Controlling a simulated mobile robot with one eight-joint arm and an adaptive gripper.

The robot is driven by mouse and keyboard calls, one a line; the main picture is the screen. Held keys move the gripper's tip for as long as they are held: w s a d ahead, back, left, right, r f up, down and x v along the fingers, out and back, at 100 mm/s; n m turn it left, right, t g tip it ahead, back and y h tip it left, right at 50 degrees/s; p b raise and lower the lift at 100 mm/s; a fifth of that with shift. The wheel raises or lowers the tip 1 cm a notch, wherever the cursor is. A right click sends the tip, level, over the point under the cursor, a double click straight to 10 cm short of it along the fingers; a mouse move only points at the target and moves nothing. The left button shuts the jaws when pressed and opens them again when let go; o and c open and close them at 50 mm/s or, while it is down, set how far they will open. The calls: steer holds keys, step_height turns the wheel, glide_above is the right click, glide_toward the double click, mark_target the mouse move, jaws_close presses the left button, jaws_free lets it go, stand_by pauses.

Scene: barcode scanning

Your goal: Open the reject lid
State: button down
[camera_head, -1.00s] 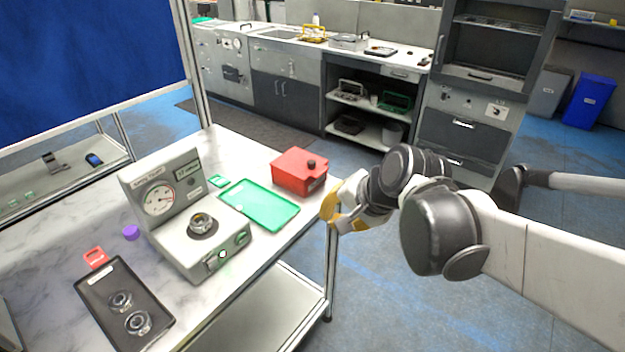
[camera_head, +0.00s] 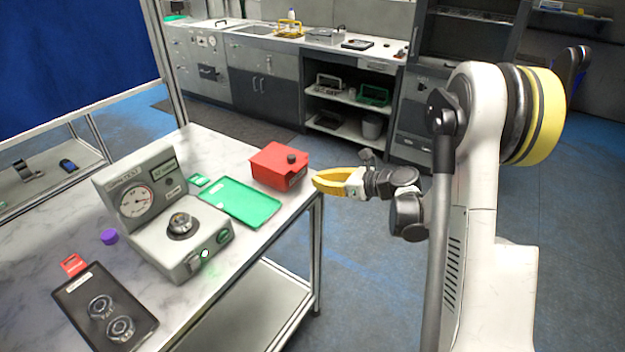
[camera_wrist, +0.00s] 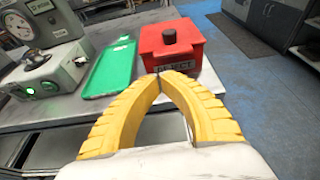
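The red reject box (camera_head: 275,171) stands at the back right corner of the marble-topped table, with its lid on and a dark round knob (camera_head: 291,158) on top. In the wrist view the box (camera_wrist: 186,60) is straight ahead, its REJECT label partly hidden by my fingertips, and the knob (camera_wrist: 169,36) shows clearly. My gripper (camera_head: 316,180) has yellow fingers and is just right of the box, by the table's edge. In the wrist view its fingertips (camera_wrist: 160,74) meet with nothing between them. I cannot tell whether they touch the box.
A green tray (camera_head: 239,202) lies left of the box. A grey dial tester (camera_head: 160,244) holds a metal part (camera_head: 182,225). A black tray (camera_head: 75,298) with two metal parts lies at the front left. Floor right of the table is clear.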

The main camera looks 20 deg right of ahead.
mark_target(292, 177)
steer(key=b+x, duration=0.2)
steer(key=x, duration=0.6)
steer(key=shift+a, duration=0.1)
